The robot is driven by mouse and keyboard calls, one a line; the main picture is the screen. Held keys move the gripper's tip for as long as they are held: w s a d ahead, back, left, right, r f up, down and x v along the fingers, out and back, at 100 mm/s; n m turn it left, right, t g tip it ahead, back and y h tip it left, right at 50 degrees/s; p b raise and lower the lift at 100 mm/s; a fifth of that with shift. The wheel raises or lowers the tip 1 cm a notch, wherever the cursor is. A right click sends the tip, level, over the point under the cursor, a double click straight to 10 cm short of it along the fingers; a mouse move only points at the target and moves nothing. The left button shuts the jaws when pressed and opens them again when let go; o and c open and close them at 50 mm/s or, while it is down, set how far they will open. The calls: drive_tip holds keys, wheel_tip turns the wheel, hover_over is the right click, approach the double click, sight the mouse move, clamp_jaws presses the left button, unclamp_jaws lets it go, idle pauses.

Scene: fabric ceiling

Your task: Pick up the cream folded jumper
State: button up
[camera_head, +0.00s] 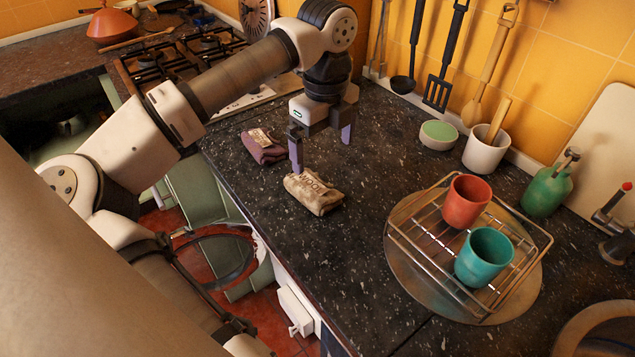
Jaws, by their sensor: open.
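The cream folded jumper (314,192) lies on the dark speckled counter, close to its front edge, with dark lettering on its upper side. My gripper (321,153) is open and points down above and just behind the jumper. Its left finger reaches down close to the jumper's far left edge; I cannot tell whether it touches. Its right finger is farther back and to the right, clear of the jumper. Nothing shows between the fingers.
A purple folded cloth (263,146) lies left of the jumper. A wire rack (404,240) holds a red cup (465,201) and a teal cup (484,257) to the right. A green-topped bowl (438,135) and white pot (486,152) stand behind. The counter (370,180) right of the jumper is clear.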

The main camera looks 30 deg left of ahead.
sight(325, 188)
wheel_tip(325, 188, down, 6)
drive_tip(key=shift+d+p, duration=0.15)
drive_tip(key=shift+p, duration=0.45)
drive_tip(key=shift+s+d+f+p, duration=0.15)
drive_tip(key=shift+f+p, duration=1.1)
drive_tip(key=shift+f, duration=1.4)
drive_tip(key=c, duration=1)
drive_tip(key=shift+c, duration=0.2)
drive_tip(key=shift+r, duration=0.1)
